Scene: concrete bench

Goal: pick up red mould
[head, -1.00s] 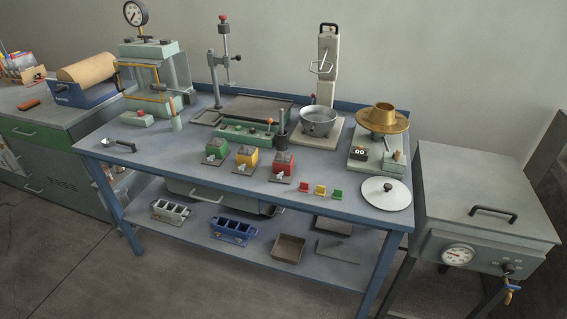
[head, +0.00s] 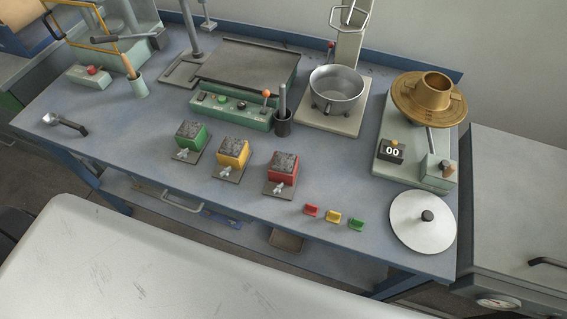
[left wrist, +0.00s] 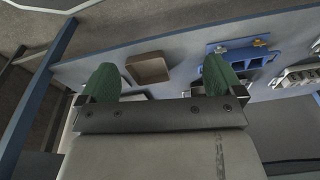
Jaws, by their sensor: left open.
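The red mould (head: 283,170) is a small cube with a rough grey top. It sits on a dark plate on the bench (head: 120,135), with a silver wing nut at its front. It is the rightmost of three similar cubes, after the green mould (head: 192,138) and the yellow mould (head: 233,155). My left gripper (left wrist: 160,78) shows in the left wrist view, with its green-padded fingers wide apart and nothing between them. In that view the lower shelf lies beyond it, and the red mould does not show. My right gripper is not in view.
Red (head: 311,210), yellow (head: 333,216) and green (head: 357,224) small pieces lie right of the red mould. A round white lid (head: 422,240) lies farther right. A dark cup (head: 283,127) stands behind. The shelf holds a brown pan (left wrist: 148,68) and a blue mould (left wrist: 240,60).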

